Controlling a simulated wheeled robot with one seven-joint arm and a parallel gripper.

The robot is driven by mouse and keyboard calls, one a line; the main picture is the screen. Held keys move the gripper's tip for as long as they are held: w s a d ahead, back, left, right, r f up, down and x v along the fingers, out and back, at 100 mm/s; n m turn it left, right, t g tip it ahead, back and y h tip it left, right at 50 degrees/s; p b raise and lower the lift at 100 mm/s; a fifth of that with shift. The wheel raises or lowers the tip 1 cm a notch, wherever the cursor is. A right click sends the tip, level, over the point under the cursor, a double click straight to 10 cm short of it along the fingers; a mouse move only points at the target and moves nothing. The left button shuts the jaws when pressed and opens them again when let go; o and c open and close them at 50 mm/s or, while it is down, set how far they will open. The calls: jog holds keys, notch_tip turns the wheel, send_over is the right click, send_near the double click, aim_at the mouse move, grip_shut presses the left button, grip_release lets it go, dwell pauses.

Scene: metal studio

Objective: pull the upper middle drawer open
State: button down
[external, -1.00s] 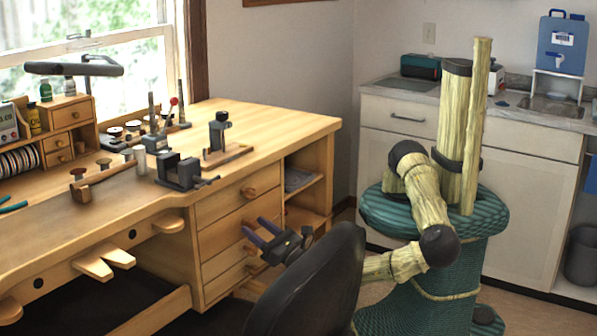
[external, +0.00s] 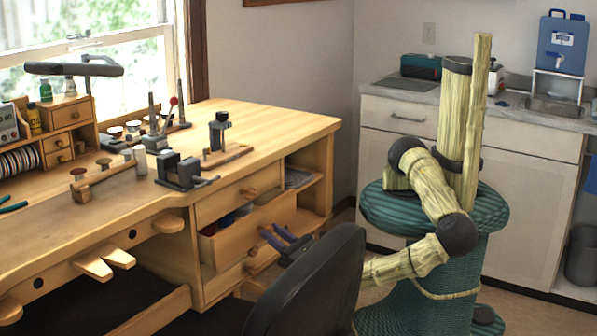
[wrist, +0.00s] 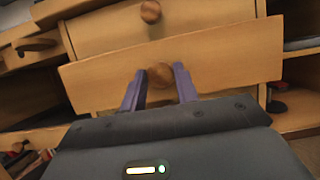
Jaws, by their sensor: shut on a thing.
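The upper middle drawer (external: 240,238) is the second from the top in the wooden bench and stands partly open, with its contents showing behind the front. In the wrist view its front (wrist: 225,62) spans the picture, with the round wooden knob (wrist: 161,75) in the middle. My gripper (external: 271,230) is at this drawer's front in the external view. In the wrist view my gripper (wrist: 160,70) has its purple fingers on either side of the knob, shut on it. The knob is hidden or too small to make out in the external view.
The top drawer (external: 226,203) above is shut. A lower drawer (external: 225,283) sits below. A dark chair back (external: 315,285) stands in front of my gripper in the external view. Open shelves (external: 310,222) are to the right of the drawers.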

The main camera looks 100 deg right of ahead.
jog(key=s+a+p, duration=0.1)
jog(key=s+a, duration=0.5)
jog(key=shift+a, duration=0.1)
jog(key=c, duration=1.1)
grip_release()
jog(key=shift+s, duration=0.1)
jog(key=r, duration=0.2)
jog(key=s+a+r, duration=0.1)
jog(key=r, duration=0.1)
jog(key=s+a+r+p, duration=0.1)
jog(key=r, duration=0.1)
